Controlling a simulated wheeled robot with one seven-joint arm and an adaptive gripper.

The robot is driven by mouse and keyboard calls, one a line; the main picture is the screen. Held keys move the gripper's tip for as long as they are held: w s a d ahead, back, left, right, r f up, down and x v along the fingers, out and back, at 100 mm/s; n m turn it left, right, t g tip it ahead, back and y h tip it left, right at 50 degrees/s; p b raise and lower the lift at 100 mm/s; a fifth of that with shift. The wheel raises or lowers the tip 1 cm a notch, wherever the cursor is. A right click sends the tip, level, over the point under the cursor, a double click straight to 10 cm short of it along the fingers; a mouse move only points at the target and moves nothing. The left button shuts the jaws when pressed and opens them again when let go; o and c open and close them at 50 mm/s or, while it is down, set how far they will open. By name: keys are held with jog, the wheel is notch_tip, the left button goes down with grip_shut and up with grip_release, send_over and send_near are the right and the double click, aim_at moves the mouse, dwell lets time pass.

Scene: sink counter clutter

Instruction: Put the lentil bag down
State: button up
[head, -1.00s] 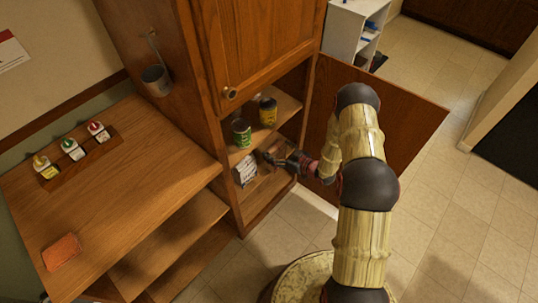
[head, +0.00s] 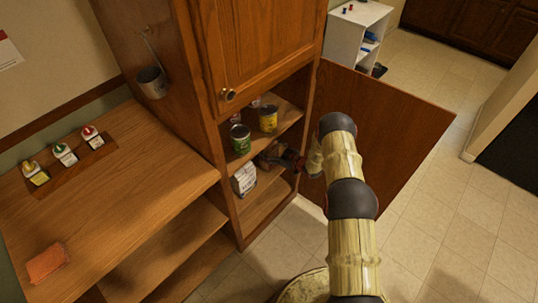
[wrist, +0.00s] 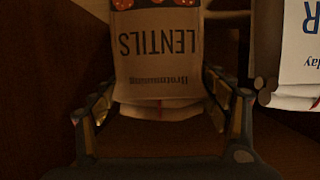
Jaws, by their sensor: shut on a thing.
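The lentil bag (wrist: 157,65) is brown paper with "LENTILS" printed on it, upside down in the wrist view. My gripper (wrist: 160,105) is shut on it, with a finger along each side of the bag. In the head view my gripper (head: 283,160) reaches into the lower shelf space of the open cabinet, and the bag (head: 268,156) shows only as a small brown patch beside it. The bag's far end is cut off in the wrist view. Whether its base touches the shelf I cannot tell.
A white bag (wrist: 298,50) stands close to the right in the wrist view; it also shows in the head view (head: 244,179). A green can (head: 240,139) and a yellow can (head: 268,118) stand on the shelf above. The open cabinet door (head: 385,135) is right of my arm.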

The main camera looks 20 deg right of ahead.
aim_at(274, 155)
jog(key=shift+f+b, duration=0.65)
jog(key=shift+f, duration=1.05)
jog(key=o, duration=1.6)
jog(key=shift+c, duration=0.2)
jog(key=shift+o, duration=0.4)
jog(key=shift+s+r, duration=0.15)
jog(key=shift+r, duration=0.05)
jog(key=p+v, duration=0.3)
jog(key=v, duration=0.8)
jog(key=shift+s+d, duration=0.25)
